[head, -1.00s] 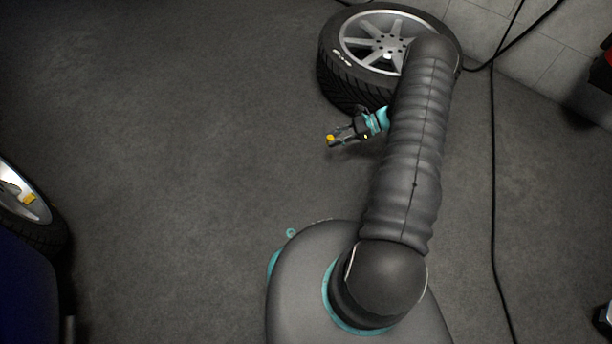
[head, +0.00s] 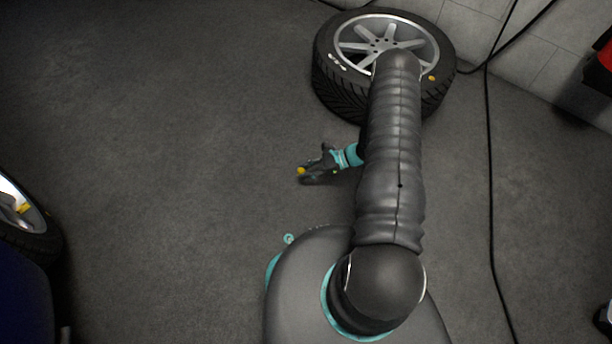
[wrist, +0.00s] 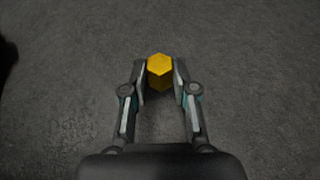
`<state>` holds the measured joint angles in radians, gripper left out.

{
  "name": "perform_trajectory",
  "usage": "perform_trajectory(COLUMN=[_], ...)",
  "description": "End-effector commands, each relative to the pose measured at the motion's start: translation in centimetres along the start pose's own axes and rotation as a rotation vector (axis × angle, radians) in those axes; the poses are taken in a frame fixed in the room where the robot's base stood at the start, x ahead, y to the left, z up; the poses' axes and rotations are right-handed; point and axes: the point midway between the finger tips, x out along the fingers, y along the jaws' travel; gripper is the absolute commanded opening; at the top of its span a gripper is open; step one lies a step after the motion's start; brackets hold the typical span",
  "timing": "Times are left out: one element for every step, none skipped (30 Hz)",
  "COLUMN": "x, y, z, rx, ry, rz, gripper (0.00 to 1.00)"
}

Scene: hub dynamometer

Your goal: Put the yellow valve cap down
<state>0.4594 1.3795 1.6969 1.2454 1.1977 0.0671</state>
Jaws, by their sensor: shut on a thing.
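The yellow valve cap (wrist: 159,72) is a small hexagonal piece held between the two fingertips of my gripper (wrist: 160,78) in the wrist view. My gripper is shut on it, with a finger against each side. In the head view the cap (head: 301,171) shows as a small yellow spot at the tip of my gripper (head: 306,174). The gripper points left, above or near the grey floor. I cannot tell how high the cap is over the floor.
A tyre on a silver rim (head: 335,85) lies at the upper middle, with an orange-yellow spot (head: 432,78) on it. Another wheel (head: 38,238) is at the left edge. A black cable (head: 491,200) runs down the right. The floor (head: 170,130) at left is clear.

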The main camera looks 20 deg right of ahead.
Motion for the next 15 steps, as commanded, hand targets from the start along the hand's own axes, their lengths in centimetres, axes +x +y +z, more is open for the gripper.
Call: perform_trajectory(x=[0.3,0.4,0.6,0.8,1.0,1.1,1.3,1.4,1.4,1.4,1.4,1.4,1.4,1.4,1.4], y=[0.1,0.1,0.1,0.1,0.1,0.1,0.1,0.0,0.0,0.0,0.0,0.0,0.0,0.0,0.0], z=[-0.6,-0.9,-1.4,-1.9,-2.3,-2.8,-3.1,-3.3,-3.4,-3.5,-3.4,-3.4,-3.4,-3.4,-3.4], rx=[0.001,0.002,0.001,0.001,0.001,0.001,0.001,0.0,0.0,0.0,0.0,-0.001,0.0,0.0,0.0], ry=[0.0,0.0,0.0,0.0,0.0,0.0,0.0,0.0,0.0,0.0,0.0,0.0,0.0,0.0,0.0], rz=[0.001,0.001,0.001,0.001,0.001,0.001,0.001,0.001,0.001,0.0,0.0,0.0,0.0,0.0,0.0], gripper=[0.04,0.04,0.04,0.04,0.04,0.04,0.04,0.04,0.04,0.04,0.04,0.04,0.04,0.04,0.04])
